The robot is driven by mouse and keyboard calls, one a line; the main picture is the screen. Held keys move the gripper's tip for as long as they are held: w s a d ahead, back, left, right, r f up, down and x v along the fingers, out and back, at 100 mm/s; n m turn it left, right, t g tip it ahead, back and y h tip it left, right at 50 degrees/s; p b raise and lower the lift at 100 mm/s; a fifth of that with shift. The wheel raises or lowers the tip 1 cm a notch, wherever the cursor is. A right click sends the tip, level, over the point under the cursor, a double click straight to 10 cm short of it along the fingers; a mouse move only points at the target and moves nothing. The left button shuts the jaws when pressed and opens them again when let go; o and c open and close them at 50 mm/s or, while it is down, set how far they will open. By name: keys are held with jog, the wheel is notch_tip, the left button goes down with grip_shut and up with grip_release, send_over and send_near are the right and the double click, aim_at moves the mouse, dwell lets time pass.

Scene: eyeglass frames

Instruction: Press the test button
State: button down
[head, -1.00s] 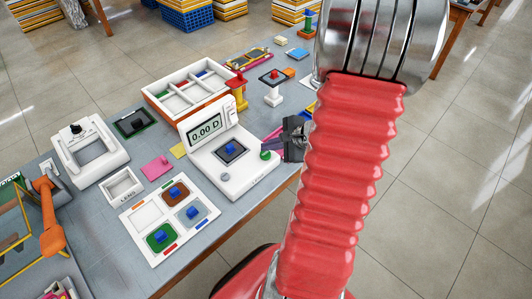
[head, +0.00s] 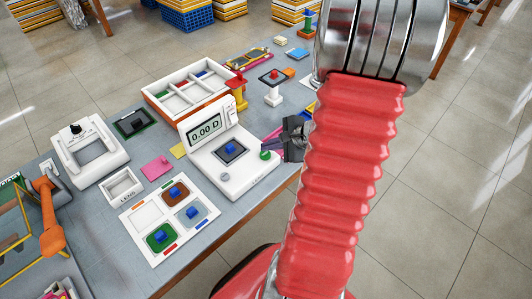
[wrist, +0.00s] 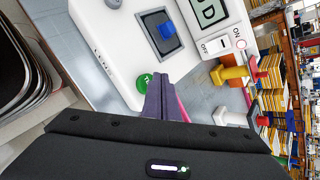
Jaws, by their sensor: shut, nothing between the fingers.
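A white tester (head: 235,183) with a display reading 0.00 D (head: 206,128) stands on the table. A green round button (head: 265,155) sits at its right front corner; it also shows in the wrist view (wrist: 144,81). My gripper (head: 268,144) is at the tester's right side, close by the green button. In the wrist view its purple fingers (wrist: 158,80) are together and empty, with their tips right beside the button. I cannot tell whether they touch it. A dark square with a blue knob (head: 232,149) rests on the tester's top.
A tray with coloured lens squares (head: 164,217) lies in front of the tester. In the wrist view, an ON/OFF switch (wrist: 222,44) is near the display.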

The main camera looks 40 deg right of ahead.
aim_at(269, 156)
jog(key=shift+f, duration=0.1)
dwell(0.3)
jog(key=shift+f, duration=0.3)
jog(key=shift+f, duration=0.5)
dwell(1.1)
jog(key=shift+r, duration=0.95)
jog(key=shift+r, duration=0.15)
jog(key=shift+r, duration=2.4)
jog(key=shift+s+a+f, duration=0.1)
